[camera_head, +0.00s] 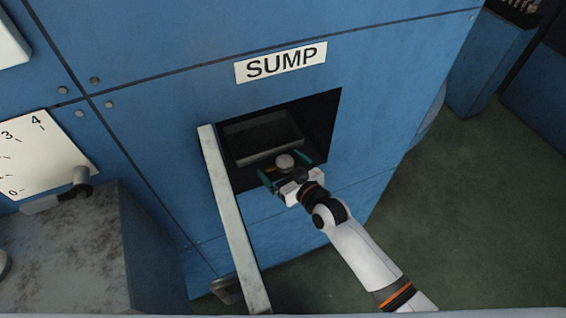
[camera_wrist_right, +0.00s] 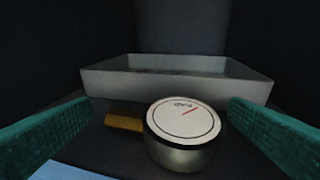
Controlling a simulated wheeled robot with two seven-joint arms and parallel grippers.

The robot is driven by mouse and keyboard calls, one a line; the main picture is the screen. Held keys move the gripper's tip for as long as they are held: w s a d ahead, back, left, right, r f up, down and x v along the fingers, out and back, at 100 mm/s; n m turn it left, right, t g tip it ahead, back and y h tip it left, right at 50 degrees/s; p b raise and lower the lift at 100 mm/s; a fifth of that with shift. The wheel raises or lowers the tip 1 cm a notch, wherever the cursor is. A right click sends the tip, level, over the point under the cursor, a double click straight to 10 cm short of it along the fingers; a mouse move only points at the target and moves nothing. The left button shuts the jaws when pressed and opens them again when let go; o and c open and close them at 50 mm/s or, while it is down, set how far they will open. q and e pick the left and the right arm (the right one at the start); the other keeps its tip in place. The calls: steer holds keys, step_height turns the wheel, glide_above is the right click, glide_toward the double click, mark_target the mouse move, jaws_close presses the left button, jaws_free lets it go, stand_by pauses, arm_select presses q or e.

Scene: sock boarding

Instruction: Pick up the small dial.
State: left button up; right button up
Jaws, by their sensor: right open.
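The small dial (camera_head: 285,162) is a round gauge with a white face and a metal side. It lies at the front of the dark opening under the SUMP sign. The right wrist view shows the dial (camera_wrist_right: 183,125) up close, with a red needle on its face and a brass stem (camera_wrist_right: 124,122) pointing left. My right gripper (camera_head: 284,172) is open at the opening, its green fingers on either side of the dial. In the wrist view the fingers stand apart from the dial. My left gripper is not in view.
A grey metal tray (camera_wrist_right: 175,84) sits behind the dial inside the opening; the head view shows it too (camera_head: 262,150). A pale open door (camera_head: 232,215) stands along the opening's left side. The opening's dark walls are close around. Green floor (camera_head: 470,220) lies right.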

steer(key=c, duration=1.1)
